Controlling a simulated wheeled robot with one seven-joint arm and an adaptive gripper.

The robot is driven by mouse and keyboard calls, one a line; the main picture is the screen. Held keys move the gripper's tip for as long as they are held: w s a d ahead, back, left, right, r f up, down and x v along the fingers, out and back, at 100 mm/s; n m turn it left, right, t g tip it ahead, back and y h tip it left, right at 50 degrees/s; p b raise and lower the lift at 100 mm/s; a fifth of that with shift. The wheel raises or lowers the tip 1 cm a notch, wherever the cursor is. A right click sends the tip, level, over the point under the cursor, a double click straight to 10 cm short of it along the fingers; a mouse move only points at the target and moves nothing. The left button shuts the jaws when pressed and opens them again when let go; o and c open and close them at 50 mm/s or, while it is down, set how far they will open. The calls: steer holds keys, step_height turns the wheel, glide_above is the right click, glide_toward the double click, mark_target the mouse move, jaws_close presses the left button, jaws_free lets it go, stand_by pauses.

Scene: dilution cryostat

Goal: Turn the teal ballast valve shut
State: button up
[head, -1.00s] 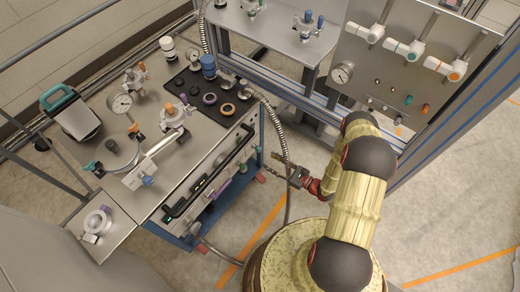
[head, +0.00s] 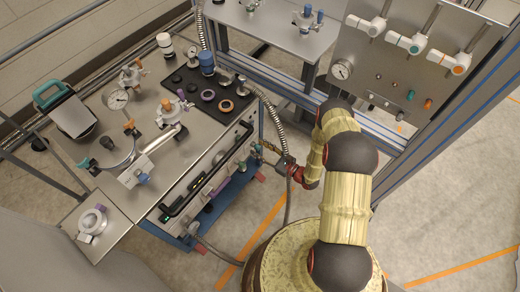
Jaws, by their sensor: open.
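A small teal fitting (head: 242,167), probably the ballast valve, shows low on the front of the blue-framed pump cart (head: 190,243). It is too small for me to tell its handle position. My gripper (head: 262,150) is open beside the cart's right front corner, its fingers pointing left toward the cart front. It appears empty and to the right of the teal fitting. I cannot tell the depth between them, or whether the fingers touch anything.
A ribbed metal hose (head: 272,115) hangs down close to my gripper. A black handle rail (head: 205,172) runs along the cart front. A grey valve panel (head: 385,70) stands at the upper right. Clear floor (head: 440,225) lies to the right.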

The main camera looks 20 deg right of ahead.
steer(key=shift+c, duration=0.4)
jaws_close()
steer(key=shift+m, duration=0.3)
steer(key=m+b, duration=0.1)
steer(key=m, duration=1)
steer(key=shift+m, duration=0.3)
stand_by(0.5)
steer(key=shift+o, duration=0.4)
jaws_free()
